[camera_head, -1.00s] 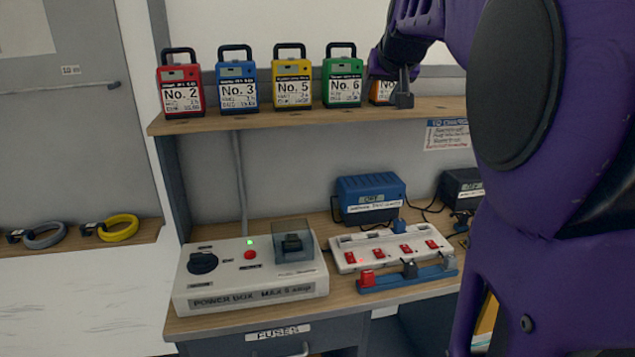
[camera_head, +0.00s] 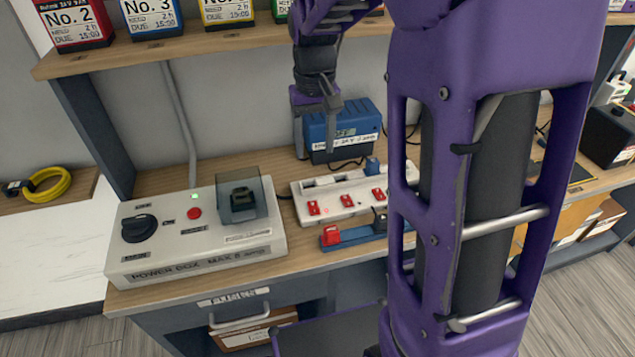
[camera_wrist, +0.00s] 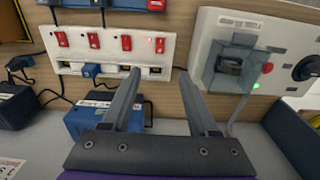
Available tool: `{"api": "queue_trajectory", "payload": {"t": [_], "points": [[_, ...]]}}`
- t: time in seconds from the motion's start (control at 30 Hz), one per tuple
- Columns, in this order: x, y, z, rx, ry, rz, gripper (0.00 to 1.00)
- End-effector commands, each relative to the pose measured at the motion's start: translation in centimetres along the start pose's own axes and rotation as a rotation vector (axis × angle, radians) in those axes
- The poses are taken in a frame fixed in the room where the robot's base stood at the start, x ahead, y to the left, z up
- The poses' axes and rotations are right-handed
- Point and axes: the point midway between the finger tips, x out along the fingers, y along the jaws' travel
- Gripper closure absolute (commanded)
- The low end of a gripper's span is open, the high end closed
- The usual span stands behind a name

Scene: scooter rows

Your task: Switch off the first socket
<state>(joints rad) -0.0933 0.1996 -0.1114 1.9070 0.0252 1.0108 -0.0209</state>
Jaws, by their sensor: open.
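The white socket strip (camera_head: 350,181) lies on the wooden bench, with a row of red switches. Its leftmost switch (camera_head: 314,208) in the head view has a small red light beside it. In the wrist view the strip (camera_wrist: 112,55) appears turned around, and the lit switch (camera_wrist: 160,45) is at its right end. A blue plug (camera_wrist: 90,71) sits in a socket farther along. My gripper (camera_head: 318,128) is open and empty, above and behind the strip. In the wrist view its fingers (camera_wrist: 158,74) point toward the strip's lit end. My arm hides the strip's right end in the head view.
A power box (camera_head: 200,232) with a green light and clear cover stands left of the strip. A blue charger (camera_head: 342,130) stands behind it. A blue rail (camera_head: 355,238) with coloured pieces lies in front. A shelf (camera_head: 220,42) with numbered packs hangs above.

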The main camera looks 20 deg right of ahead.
Motion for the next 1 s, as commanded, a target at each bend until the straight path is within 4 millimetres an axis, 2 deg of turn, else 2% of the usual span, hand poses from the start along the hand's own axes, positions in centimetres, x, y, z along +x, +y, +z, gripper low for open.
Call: {"api": "queue_trajectory", "payload": {"t": [0.27, 0.37, 0.8, 1.0], "points": [[1.8, -0.3, 0.7, -0.008, -0.03, -0.001, 0.4], [3.5, -0.3, 0.8, -0.008, -0.031, -0.001, 0.4], [13.1, -0.3, 1.1, -0.008, -0.03, -0.001, 0.4], [16.3, -0.3, 1.1, -0.008, -0.029, -0.001, 0.4]]}}
